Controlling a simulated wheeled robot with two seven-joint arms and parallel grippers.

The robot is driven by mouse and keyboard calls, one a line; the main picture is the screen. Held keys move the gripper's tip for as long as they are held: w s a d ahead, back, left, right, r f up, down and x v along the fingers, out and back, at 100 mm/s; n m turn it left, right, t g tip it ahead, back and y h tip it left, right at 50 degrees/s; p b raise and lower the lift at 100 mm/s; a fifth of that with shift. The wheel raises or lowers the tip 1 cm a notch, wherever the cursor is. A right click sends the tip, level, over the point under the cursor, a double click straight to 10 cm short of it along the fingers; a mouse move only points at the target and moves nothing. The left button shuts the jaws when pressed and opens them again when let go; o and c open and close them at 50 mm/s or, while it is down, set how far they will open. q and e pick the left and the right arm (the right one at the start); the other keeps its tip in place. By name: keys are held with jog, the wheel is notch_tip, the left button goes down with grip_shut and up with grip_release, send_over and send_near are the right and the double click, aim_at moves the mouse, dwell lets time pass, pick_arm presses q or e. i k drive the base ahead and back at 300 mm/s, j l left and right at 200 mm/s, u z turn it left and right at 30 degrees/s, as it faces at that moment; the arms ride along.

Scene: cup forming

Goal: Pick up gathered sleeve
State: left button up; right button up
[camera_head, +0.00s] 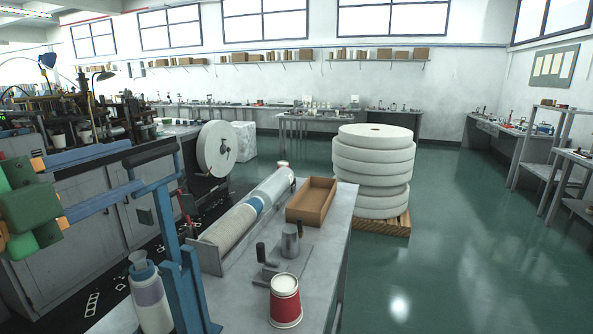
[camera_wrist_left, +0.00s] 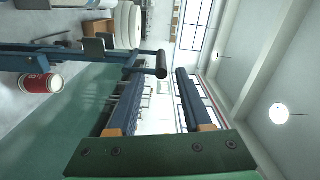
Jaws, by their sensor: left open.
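A long sleeve of nested pale cups (camera_head: 232,222) with a blue band lies on its side in a grey trough (camera_head: 208,257) on the bench. My left gripper (camera_head: 138,166) has a green body and two long blue fingers. It is open at the left of the head view, above and to the left of the sleeve, and apart from it. The left wrist view shows the spread fingers (camera_wrist_left: 157,66) with no sleeve between them. The sleeve cannot be made out there. My right gripper is not in view.
A blue stand (camera_head: 181,285) with a dark crossbar (camera_head: 150,153) rises close to my left fingertips; its depth is unclear. Paper rolls (camera_head: 375,165) stand behind.

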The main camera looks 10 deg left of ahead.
aim_at(149, 300)
jog(key=k+j, duration=0.1)
jog(key=k, duration=0.9)
